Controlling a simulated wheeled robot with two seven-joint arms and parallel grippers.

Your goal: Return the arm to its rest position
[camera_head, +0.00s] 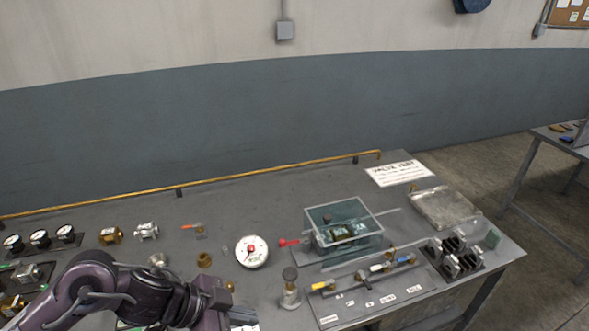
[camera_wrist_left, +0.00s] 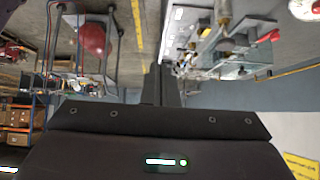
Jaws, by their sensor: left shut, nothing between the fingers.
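My left arm (camera_head: 110,285) comes in from the lower left of the head view and reaches over the front of the grey workbench (camera_head: 230,215). My left gripper (camera_head: 242,318) is at the bottom edge of that view, partly cut off, in front of the white dial gauge (camera_head: 252,252). In the left wrist view its fingers (camera_wrist_left: 161,85) are together with nothing between them. My right gripper is in neither view.
A clear box (camera_head: 343,230) stands right of the gauge, with a valve panel (camera_head: 370,295) before it. A metal knob-topped fitting (camera_head: 290,290) stands close to the gripper. Gauges and brass fittings (camera_head: 110,235) lie left. A yellow pipe (camera_head: 250,177) runs along the back.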

